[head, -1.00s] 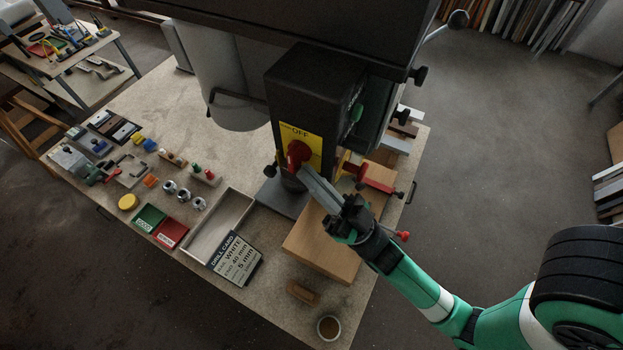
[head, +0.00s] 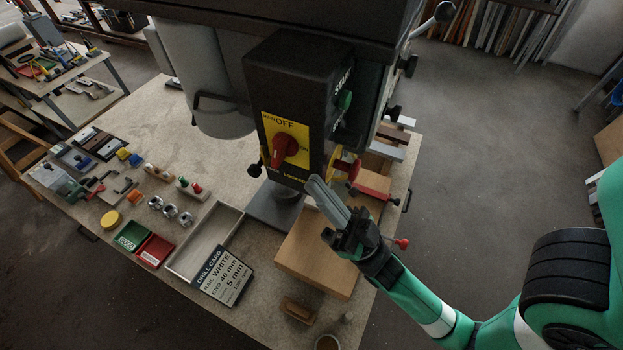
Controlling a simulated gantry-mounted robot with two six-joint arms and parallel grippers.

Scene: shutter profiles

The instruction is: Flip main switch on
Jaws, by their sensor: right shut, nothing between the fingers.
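The main switch is a red rotary knob (head: 285,150) on a yellow plate (head: 271,127) on the front of the dark drill press housing (head: 290,70). OFF is printed above the knob and LOCKED below it. The knob's handle seems to lean to one side, but I cannot read its exact setting. My right gripper (head: 316,186) is shut and empty, its tips below and to the right of the knob, apart from it in the picture. A green START button (head: 344,100) is on the housing's right side. My left gripper is not in view.
A red vise-like fixture (head: 372,192) stands right of the housing, and a wooden board (head: 312,262) lies below my gripper. A drill card (head: 222,277), an empty tray (head: 180,262), green and red bins (head: 154,251) and small parts lie to the left. A cup (head: 327,343) is at the front edge.

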